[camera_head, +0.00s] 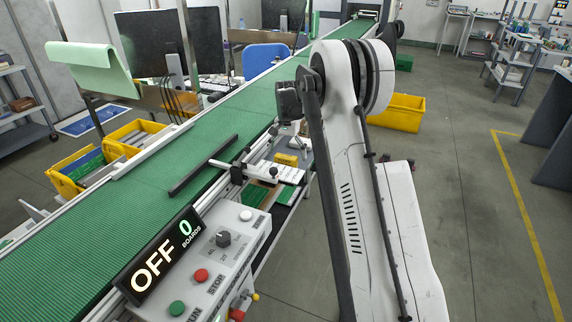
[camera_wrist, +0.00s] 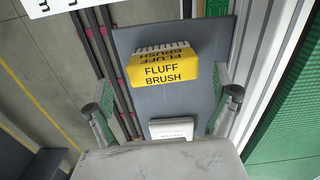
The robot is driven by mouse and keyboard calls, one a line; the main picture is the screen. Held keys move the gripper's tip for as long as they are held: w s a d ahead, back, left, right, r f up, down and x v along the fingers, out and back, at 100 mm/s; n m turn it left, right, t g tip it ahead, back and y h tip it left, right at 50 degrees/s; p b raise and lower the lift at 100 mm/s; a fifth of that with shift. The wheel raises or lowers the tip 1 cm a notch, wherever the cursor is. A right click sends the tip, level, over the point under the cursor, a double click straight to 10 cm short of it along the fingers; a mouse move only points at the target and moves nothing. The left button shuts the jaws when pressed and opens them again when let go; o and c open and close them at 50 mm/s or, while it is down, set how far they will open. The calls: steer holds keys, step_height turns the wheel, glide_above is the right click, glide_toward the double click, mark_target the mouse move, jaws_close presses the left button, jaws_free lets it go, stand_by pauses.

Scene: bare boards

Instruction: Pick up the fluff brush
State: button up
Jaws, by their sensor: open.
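The fluff brush (camera_wrist: 163,70) is a yellow block with black "FLUFF BRUSH" lettering and a row of pale bristles on its far side. It lies on a grey panel (camera_wrist: 200,100). In the head view the yellow brush (camera_head: 286,159) shows small beside the conveyor. My gripper (camera_wrist: 163,92) is open in the wrist view, one finger to the left and one to the right of the brush, with gaps on both sides. Nothing is between the fingers in its grip. In the head view my arm covers much of the right middle and the gripper is hard to make out.
A white labelled box (camera_wrist: 171,128) lies close to the brush on the near side. The green conveyor belt (camera_head: 150,190) runs alongside, with a dark bar (camera_head: 203,165) across it. A control box (camera_head: 205,270) with a display reading OFF stands in front. Yellow bins (camera_head: 398,112) sit around.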

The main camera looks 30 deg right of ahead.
mark_target(286, 163)
steer(key=shift+a+f, duration=0.2)
steer(key=shift+f, duration=2.45)
steer(key=c, duration=1.3)
steer(key=shift+r, duration=0.1)
step_height(286, 163, up, 10)
steer(key=shift+f, duration=0.1)
